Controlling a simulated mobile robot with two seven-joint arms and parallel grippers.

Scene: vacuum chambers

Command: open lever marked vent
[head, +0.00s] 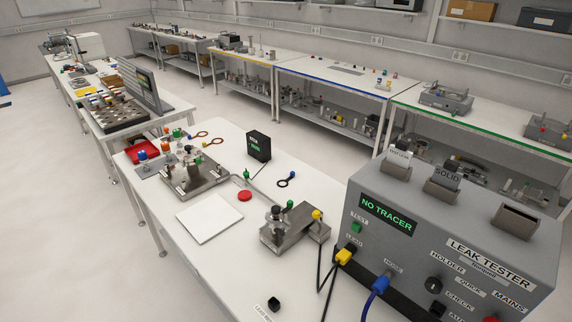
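I cannot pick out a lever marked vent; no such label is readable at this size. A metal plate assembly (197,181) with small fittings and coloured knobs stands on the white table, left of centre. A second metal block (296,236) with a dark knob, a green-topped part and a yellow-topped part (317,215) stands nearer, at the centre. A thin metal tube (265,197) runs between the two. Neither of my grippers is in view.
A grey leak tester (450,232) reading "NO TRACER" fills the right front, with yellow and blue plugs and cables. A small black display (258,145), a red disc (245,196) and a white square sheet (209,218) are on the table (215,266). The table's near left part is clear.

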